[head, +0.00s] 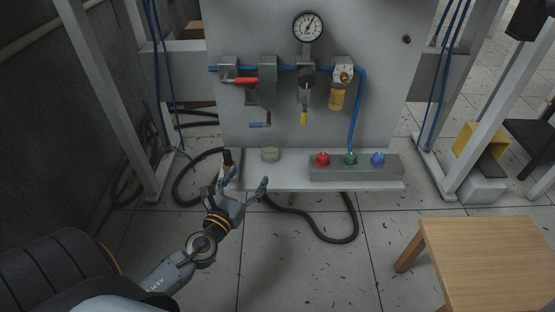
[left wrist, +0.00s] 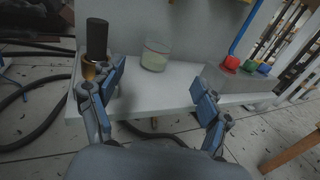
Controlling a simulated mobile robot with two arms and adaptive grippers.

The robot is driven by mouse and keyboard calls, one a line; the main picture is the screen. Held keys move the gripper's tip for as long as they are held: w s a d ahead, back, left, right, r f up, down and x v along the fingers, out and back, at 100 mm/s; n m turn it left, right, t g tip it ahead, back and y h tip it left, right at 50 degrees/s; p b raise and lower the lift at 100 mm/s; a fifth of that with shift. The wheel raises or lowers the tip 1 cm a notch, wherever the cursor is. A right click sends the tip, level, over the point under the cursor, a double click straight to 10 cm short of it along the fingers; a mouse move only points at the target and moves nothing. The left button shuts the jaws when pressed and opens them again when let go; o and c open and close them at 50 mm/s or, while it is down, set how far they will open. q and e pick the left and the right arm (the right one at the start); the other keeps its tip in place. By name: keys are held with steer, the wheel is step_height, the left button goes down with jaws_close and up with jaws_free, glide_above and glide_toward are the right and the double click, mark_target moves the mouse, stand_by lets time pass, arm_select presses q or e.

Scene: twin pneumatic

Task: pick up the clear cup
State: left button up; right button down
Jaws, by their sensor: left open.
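The clear cup (head: 270,154) stands upright on the left part of the pale shelf (head: 285,178) below the panel. In the left wrist view the cup (left wrist: 156,55) looks transparent, with a pale greenish lower part. My left gripper (head: 246,184) is open and empty, in front of the shelf and lower left of the cup. In the left wrist view its two fingers (left wrist: 160,83) are spread wide, with the cup beyond and between them, apart from both. My right gripper does not show in either view.
A dark cylinder with a brass base (left wrist: 97,45) stands left of the cup, close to my left finger. A grey box (head: 354,168) with red, green and blue knobs sits on the shelf's right. A wooden table (head: 490,255) stands at lower right. A black hose (head: 340,238) lies below.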

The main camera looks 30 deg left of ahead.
mark_target(266, 149)
arm_select(q)
steer(key=w, duration=0.2)
steer(key=w+a, duration=0.1)
steer(key=w, duration=0.4)
steer(key=shift+w+a, duration=0.15)
steer(key=shift+w, duration=0.1)
steer(key=w, duration=0.1)
steer(key=w+b, duration=0.1)
steer(key=w, duration=0.3)
steer(key=shift+a, duration=0.4)
steer(key=shift+r, duration=0.1)
steer(key=c, duration=1.3)
steer(key=shift+c, duration=0.2)
